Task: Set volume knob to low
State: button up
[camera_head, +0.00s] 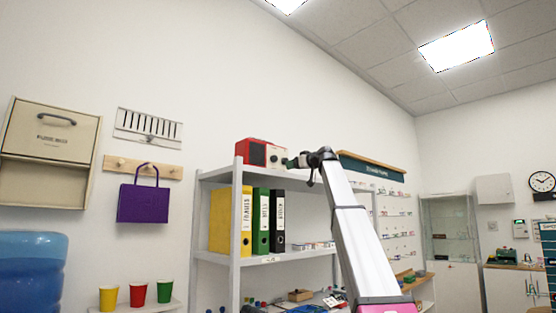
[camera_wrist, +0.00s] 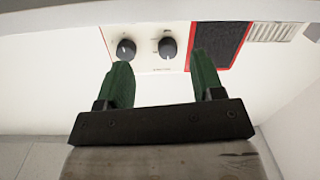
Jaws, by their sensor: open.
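A red radio (camera_head: 255,153) with a pale front panel stands on the top shelf in the head view. In the wrist view, which appears upside down, its panel (camera_wrist: 148,66) carries two dark round knobs, a left knob (camera_wrist: 126,49) and a right knob (camera_wrist: 167,47). Their labels are too small to read, so I cannot tell which is volume. My gripper (camera_wrist: 160,60) is open and empty, its green fingers pointing at the panel. The left fingertip overlaps the left knob's edge in view; contact is unclear. The head view shows my gripper (camera_head: 290,163) beside the radio's front.
The radio's dark speaker grille (camera_wrist: 219,42) lies right of the knobs in the wrist view. The white shelf unit (camera_head: 236,240) holds yellow, green and black binders below. A purple bag (camera_head: 143,203) hangs on the wall at left. The top shelf around the radio looks clear.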

send_near(276, 158)
jog(key=shift+n, duration=0.4)
jog(key=x, duration=0.8)
jog(key=shift+w+a, duration=0.15)
jog(key=shift+a, duration=0.1)
jog(key=c, duration=0.9)
